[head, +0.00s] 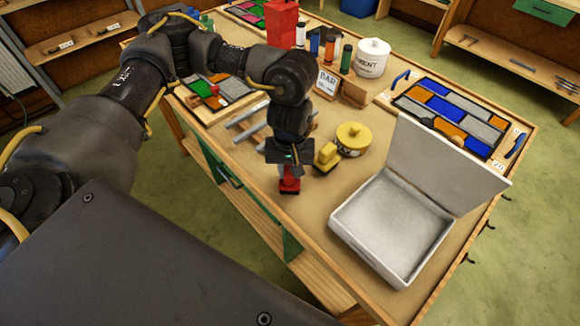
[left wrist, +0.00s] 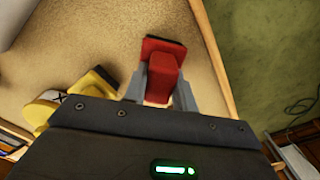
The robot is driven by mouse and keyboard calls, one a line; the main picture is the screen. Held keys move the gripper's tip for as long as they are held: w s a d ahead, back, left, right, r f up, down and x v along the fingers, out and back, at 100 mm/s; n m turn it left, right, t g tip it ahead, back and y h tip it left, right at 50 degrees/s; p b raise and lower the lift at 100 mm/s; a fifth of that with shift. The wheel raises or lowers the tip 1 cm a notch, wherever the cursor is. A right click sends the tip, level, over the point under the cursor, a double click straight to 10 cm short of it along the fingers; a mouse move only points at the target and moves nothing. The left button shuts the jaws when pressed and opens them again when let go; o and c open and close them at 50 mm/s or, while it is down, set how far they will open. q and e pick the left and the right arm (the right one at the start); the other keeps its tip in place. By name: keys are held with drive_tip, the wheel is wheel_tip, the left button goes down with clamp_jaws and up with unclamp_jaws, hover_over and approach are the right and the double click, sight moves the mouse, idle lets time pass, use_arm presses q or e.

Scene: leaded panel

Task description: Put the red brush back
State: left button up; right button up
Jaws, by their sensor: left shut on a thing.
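The red brush (head: 289,181) is in my left gripper, near the front edge of the workbench. It has a red body and a dark end. In the left wrist view the red brush (left wrist: 164,72) sits between the grey fingers of my left gripper (left wrist: 160,95), which is shut on it. In the head view my left gripper (head: 289,168) points down, and its fingers are mostly hidden. I cannot tell whether the brush touches the bench top. A yellow brush (head: 326,157) lies just right of the gripper, beside a round yellow tin (head: 353,139). My right gripper is not in view.
An open white box (head: 390,225) with its lid raised stands at the right front of the workbench (head: 310,220). Leaded panels (head: 450,112), a cement pot (head: 372,58), small bottles and a red container (head: 282,24) stand farther back. Bare bench lies between brush and box.

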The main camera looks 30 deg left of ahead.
use_arm(q)
drive_tip(key=shift+f+b, duration=0.2)
drive_tip(key=shift+b, duration=0.1)
drive_tip(key=o, duration=0.9)
drive_tip(key=shift+o, duration=0.2)
drive_tip(key=shift+r, duration=0.2)
drive_tip(key=shift+r+p, duration=0.2)
drive_tip(key=shift+p, duration=0.15)
wheel_tip(320, 180, up, 12)
drive_tip(key=b, duration=0.2)
drive_tip(key=shift+f, duration=0.15)
drive_tip(key=shift+s+f, duration=0.1)
